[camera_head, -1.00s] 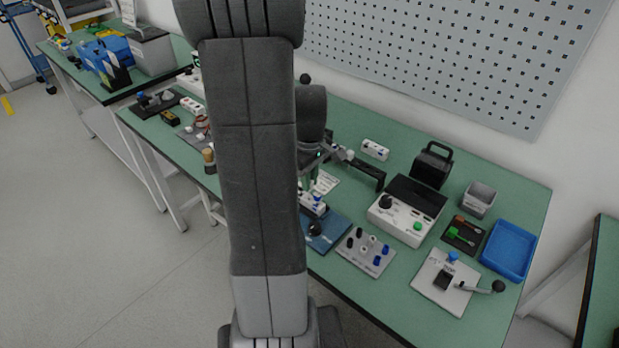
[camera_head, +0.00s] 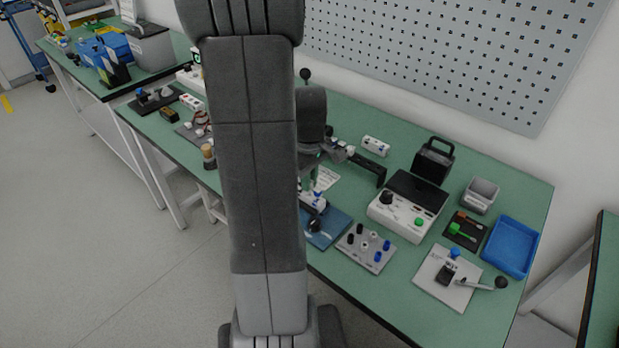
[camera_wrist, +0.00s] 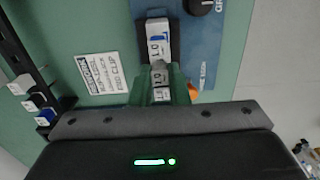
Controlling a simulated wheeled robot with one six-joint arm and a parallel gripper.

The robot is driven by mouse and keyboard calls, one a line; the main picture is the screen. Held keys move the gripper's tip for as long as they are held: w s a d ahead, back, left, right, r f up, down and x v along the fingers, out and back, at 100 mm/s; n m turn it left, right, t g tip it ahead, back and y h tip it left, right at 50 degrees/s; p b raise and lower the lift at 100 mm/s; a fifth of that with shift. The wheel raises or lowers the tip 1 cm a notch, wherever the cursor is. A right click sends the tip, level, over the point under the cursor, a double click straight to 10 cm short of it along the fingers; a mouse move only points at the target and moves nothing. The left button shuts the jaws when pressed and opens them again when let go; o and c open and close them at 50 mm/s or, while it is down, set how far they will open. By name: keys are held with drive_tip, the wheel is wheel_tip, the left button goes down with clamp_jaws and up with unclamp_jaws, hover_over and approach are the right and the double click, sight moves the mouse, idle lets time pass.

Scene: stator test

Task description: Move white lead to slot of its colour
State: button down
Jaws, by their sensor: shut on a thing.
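My gripper (camera_wrist: 160,92) shows in the wrist view with green fingers, shut on a small pale piece (camera_wrist: 159,69), which I take to be the white lead. Its lower part is hidden between the fingers. Just beyond it a white block with a blue edge (camera_wrist: 158,40) sits in a black holder on a blue plate (camera_wrist: 205,50). A black rack (camera_wrist: 14,50) at the left carries white, blue and black coloured pieces (camera_wrist: 38,101). In the head view the rack (camera_head: 366,168) shows right of my arm, and my gripper is mostly hidden behind it.
A printed card (camera_wrist: 102,73) lies between rack and plate. A grey board with black, white and blue pegs (camera_head: 366,250) stands near the front edge. A white tester box (camera_head: 404,216), a blue tray (camera_head: 511,247) and a lever fixture (camera_head: 447,280) stand farther right.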

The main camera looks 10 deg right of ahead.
drive_tip(key=shift+f, duration=0.3)
drive_tip(key=c, duration=1.3)
unclamp_jaws()
drive_tip(key=shift+r, duration=0.15)
wheel_tip(320, 180, up, 14)
drive_tip(key=shift+f, duration=0.2)
